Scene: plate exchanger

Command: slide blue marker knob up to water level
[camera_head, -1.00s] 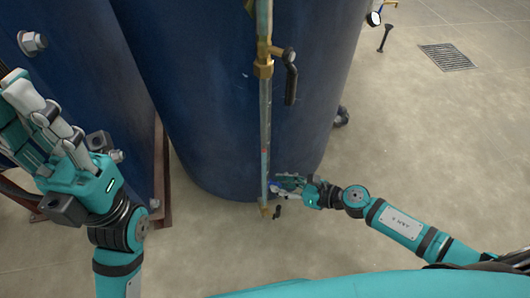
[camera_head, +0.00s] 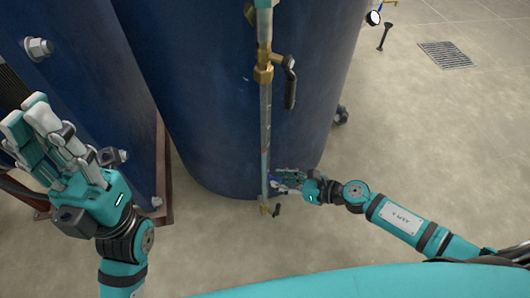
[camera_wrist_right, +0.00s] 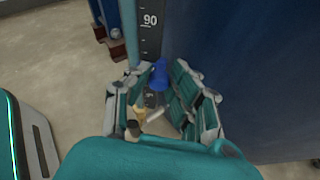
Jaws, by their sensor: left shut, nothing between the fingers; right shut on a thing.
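A sight gauge (camera_head: 265,125) with a narrow scale strip runs upright down the front of the dark blue tank. The right wrist view shows its scale (camera_wrist_right: 150,35) with the mark 90. My right gripper (camera_head: 281,181) is at the gauge's lower part, shut on the blue marker knob (camera_wrist_right: 160,72), which is partly hidden between the fingers. The water level cannot be made out clearly. My left gripper (camera_head: 28,112) is raised at the left, apart from the gauge, shut and empty.
The dark blue tank (camera_head: 215,110) stands behind the gauge. A brass valve with a black handle (camera_head: 290,82) sticks out above my right gripper. Another blue unit (camera_head: 85,90) with a bolt is at the left. The floor at right is open, with a drain grate (camera_head: 447,55).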

